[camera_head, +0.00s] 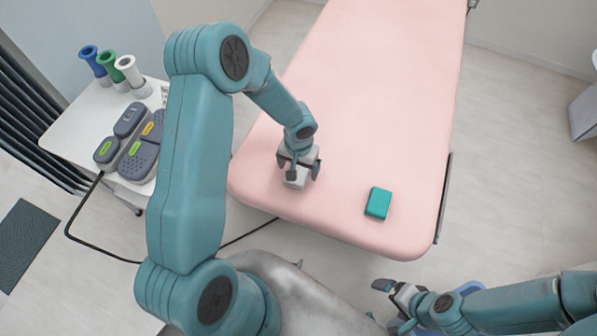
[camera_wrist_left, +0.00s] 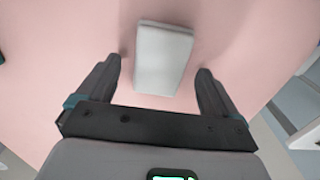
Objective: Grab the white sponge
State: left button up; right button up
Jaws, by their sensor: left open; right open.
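The white sponge (camera_head: 294,182) lies on the pink treatment table near its front left corner. In the left wrist view, the white sponge (camera_wrist_left: 163,60) is a pale block lying ahead of the fingers, roughly centred between them. My left gripper (camera_head: 297,170) is above the sponge and partly hides it in the head view. In the left wrist view its fingers (camera_wrist_left: 160,80) are apart, with gaps to both sides of the sponge. My right gripper (camera_head: 396,289) is open and empty, low in front of the table's front edge.
A teal block (camera_head: 378,203) lies on the pink table (camera_head: 375,100) to the right of the sponge. A white side table (camera_head: 72,128) at left holds grey devices (camera_head: 140,160) and blue, green and white holders (camera_head: 112,68). A black cable hangs below it.

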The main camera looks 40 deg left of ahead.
pick_arm(q)
jog(key=shift+f, duration=0.5)
jog(key=c, duration=1.1)
jog(key=shift+c, duration=0.2)
jog(key=shift+r, duration=0.2)
